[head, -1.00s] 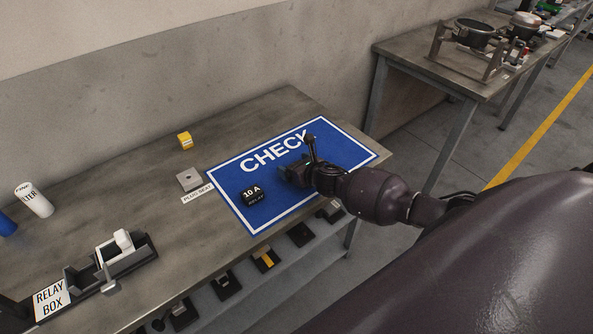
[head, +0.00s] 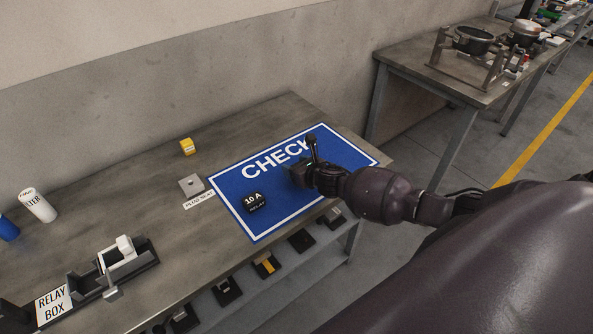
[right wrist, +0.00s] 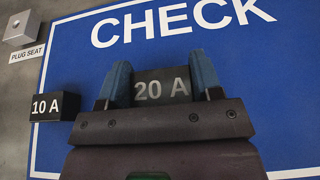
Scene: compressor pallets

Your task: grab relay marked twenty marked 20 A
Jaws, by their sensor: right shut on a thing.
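The relay marked 20 A (right wrist: 162,88) is a dark block with pale lettering in the right wrist view, over the blue CHECK mat (right wrist: 285,100). My right gripper (right wrist: 162,85) is shut on it, with a blue fingertip on each side. In the head view my right gripper (head: 300,174) is over the right part of the mat (head: 232,186), and the relay in it is mostly hidden. I cannot tell whether the relay touches the mat. A black relay marked 10 A (head: 255,202) lies on the mat to the left of the gripper. My left gripper is not in view.
A grey plug seat block (head: 191,185) and a yellow block (head: 187,146) stand left of the mat. A relay box (head: 108,270) and a white filter (head: 38,205) are farther left. Dark items sit on a shelf below the front edge. The bench between is clear.

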